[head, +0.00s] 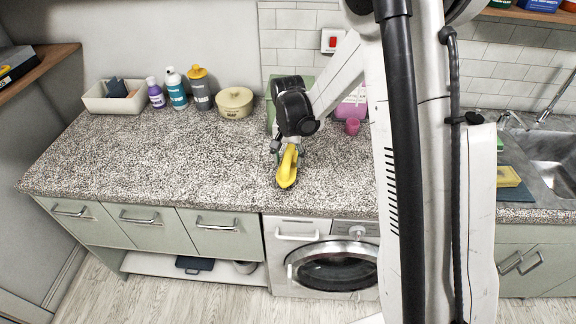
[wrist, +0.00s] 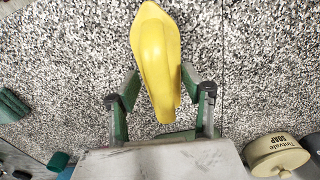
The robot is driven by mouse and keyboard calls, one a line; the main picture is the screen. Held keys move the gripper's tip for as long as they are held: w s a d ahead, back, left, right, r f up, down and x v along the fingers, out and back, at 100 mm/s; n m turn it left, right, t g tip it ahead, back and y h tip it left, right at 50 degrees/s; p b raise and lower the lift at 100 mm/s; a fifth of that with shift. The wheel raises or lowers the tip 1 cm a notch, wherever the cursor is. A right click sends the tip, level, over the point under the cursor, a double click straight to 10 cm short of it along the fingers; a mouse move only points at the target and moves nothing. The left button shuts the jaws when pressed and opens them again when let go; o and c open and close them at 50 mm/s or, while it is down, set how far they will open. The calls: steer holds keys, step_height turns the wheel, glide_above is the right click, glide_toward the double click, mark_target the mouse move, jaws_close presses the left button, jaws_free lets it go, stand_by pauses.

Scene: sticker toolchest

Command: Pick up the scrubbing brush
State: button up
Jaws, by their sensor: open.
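The scrubbing brush (head: 287,168), with a smooth yellow top, lies on the speckled counter (head: 170,160) near its front edge, above the washing machine. In the wrist view the brush (wrist: 157,50) runs lengthwise from the top middle down between my fingers. My gripper (head: 281,152) is above and at the rear end of the brush. In the wrist view my gripper (wrist: 161,80) is open, with one finger on each side of the brush. Small gaps seem to show, but I cannot tell whether either finger touches it. The bristles are hidden underneath.
A round tan soap tin (head: 234,103), several bottles (head: 176,90) and a white bin (head: 112,97) stand along the back wall. The counter to the left is clear. A sink (head: 556,155) is far right.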

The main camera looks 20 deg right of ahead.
jaws_close()
steer(key=shift+r, duration=0.15)
steer(key=shift+r, duration=0.6)
step_height(320, 180, up, 2)
steer(key=shift+r+b, duration=0.25)
steer(key=shift+b, duration=0.2)
steer(key=s+a+r+b, duration=0.1)
steer(key=s+a+r, duration=0.4)
steer(key=a, duration=0.5)
step_height(320, 180, up, 2)
steer(key=shift+s, duration=0.35)
steer(key=shift+a, duration=0.1)
